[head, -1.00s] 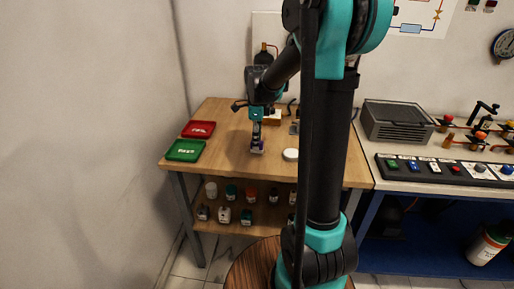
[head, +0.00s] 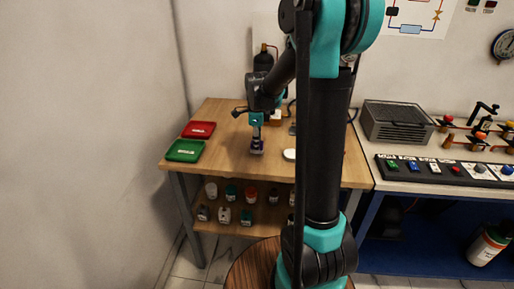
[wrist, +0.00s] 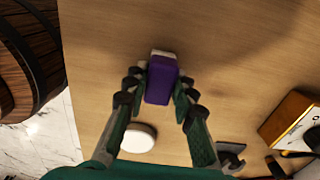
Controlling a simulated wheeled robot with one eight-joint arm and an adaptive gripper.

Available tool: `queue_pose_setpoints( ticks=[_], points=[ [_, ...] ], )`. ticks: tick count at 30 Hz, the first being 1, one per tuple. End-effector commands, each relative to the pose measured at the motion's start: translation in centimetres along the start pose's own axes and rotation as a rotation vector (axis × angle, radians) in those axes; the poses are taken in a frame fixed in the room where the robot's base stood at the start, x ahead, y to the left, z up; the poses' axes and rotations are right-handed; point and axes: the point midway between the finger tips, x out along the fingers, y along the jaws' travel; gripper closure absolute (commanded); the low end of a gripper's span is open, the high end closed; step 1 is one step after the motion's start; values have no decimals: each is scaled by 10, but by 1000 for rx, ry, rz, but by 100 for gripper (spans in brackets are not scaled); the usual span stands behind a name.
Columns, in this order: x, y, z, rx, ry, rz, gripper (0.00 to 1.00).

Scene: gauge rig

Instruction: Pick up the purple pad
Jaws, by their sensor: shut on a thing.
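The purple pad (wrist: 161,80) shows in the wrist view as a small purple block with a whitish end, between the two fingers of my gripper (wrist: 158,92). The fingers are shut on its sides. In the head view my gripper (head: 257,149) points down over the wooden table (head: 225,125), and the pad is small and mostly hidden at the fingertips. I cannot tell whether the pad touches the table top.
A white round disc (wrist: 139,138) lies close to the gripper. A red tray (head: 199,129) and a green tray (head: 185,150) lie at the table's left edge. Several bottles stand on the lower shelf. A grey box (head: 397,120) stands on the bench at right.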

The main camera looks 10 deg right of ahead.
Motion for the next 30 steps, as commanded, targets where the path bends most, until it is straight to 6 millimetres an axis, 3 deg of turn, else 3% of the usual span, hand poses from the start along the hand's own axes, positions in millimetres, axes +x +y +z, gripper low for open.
queue_pose_setpoints(
  ticks=[8,14,30],
  points=[
    [-6,0,0,0,0,0,100],
    [-29,0,0,0,0,0,100],
    [-164,0,0,0,0,0,100]
  ],
)
